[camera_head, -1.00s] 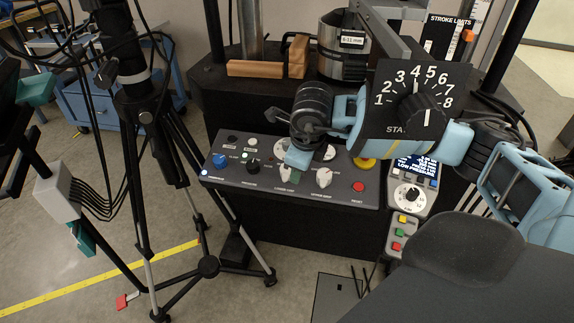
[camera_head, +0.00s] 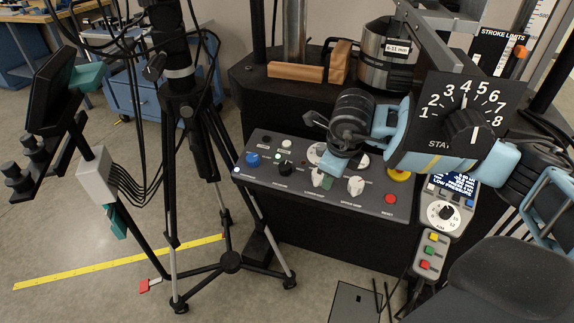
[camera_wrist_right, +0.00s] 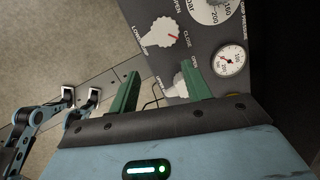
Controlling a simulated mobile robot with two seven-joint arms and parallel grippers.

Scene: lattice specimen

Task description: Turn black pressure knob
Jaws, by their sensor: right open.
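The dark control panel (camera_head: 300,193) carries a small black knob (camera_head: 281,169) at its left, between a blue knob (camera_head: 252,159) and two white knobs. A lit green lamp sits just above the black knob. My right gripper (camera_wrist_right: 160,88) is open and empty, its green fingers apart. In the head view it hangs over the panel's middle, right of the black knob, near the left white knob (camera_head: 322,179), which it partly covers. My left gripper is not in view.
A black plate with a numbered dial (camera_head: 466,112) stands in front of my right arm. A red button (camera_head: 389,198) and yellow button (camera_head: 399,176) lie at the panel's right. A handheld control box (camera_head: 438,220) is beside it. A tripod (camera_head: 190,130) stands close left.

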